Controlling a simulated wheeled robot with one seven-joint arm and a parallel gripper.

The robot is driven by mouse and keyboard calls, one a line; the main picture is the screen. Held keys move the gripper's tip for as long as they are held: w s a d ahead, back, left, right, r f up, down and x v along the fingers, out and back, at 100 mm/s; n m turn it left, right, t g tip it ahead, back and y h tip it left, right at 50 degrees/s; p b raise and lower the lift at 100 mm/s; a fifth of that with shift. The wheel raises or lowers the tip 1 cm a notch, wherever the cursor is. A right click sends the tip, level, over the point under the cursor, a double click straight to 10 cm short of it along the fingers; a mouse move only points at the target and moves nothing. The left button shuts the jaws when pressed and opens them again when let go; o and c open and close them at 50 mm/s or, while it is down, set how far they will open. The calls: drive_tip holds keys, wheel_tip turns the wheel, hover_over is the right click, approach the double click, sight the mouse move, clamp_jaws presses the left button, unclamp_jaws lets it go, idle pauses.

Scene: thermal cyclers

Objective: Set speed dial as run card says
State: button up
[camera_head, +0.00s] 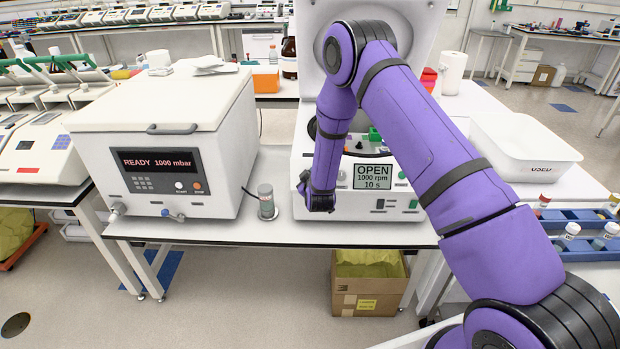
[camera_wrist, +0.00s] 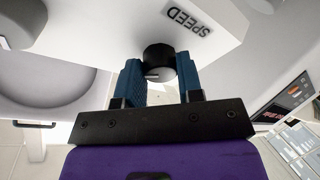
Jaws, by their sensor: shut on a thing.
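The black round speed dial (camera_wrist: 158,57) with a light pointer line shows in the wrist view, beside the printed SPEED label (camera_wrist: 187,20) on a white machine front. My gripper (camera_wrist: 159,70) has its two blue fingers on either side of the dial and is shut on it. In the head view my gripper (camera_head: 319,200) is at the left front of the white machine (camera_head: 345,208), whose lid (camera_head: 305,40) stands up. The machine's display (camera_head: 373,177) reads OPEN, 1000 rpm, 10 s. My arm covers part of the machine. I cannot make out a run card.
A white box unit (camera_head: 165,105) reading READY 1000 mbar stands to the left. A small capped jar (camera_head: 266,202) stands between the two machines. A white tub (camera_head: 525,150) and blue racks (camera_head: 590,245) are at the right. A cardboard box (camera_head: 368,300) sits under the bench.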

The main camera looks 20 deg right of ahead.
drive_tip(key=m+h, duration=0.1)
drive_tip(key=m, duration=0.8)
drive_tip(key=m+g+h, duration=0.1)
drive_tip(key=m+h, duration=0.1)
drive_tip(key=m, duration=0.7)
drive_tip(key=m+g+h, duration=0.1)
drive_tip(key=m+h, duration=0.1)
drive_tip(key=m, duration=0.6)
drive_tip(key=shift+w+a+m, duration=0.1)
drive_tip(key=shift+a+m, duration=0.25)
drive_tip(key=shift+m, duration=0.05)
drive_tip(key=o, duration=0.9)
drive_tip(key=shift+o, duration=0.2)
drive_tip(key=v, duration=1)
drive_tip(key=shift+s+a, duration=0.25)
drive_tip(key=shift+a, duration=0.1)
drive_tip(key=shift+r, duration=0.15)
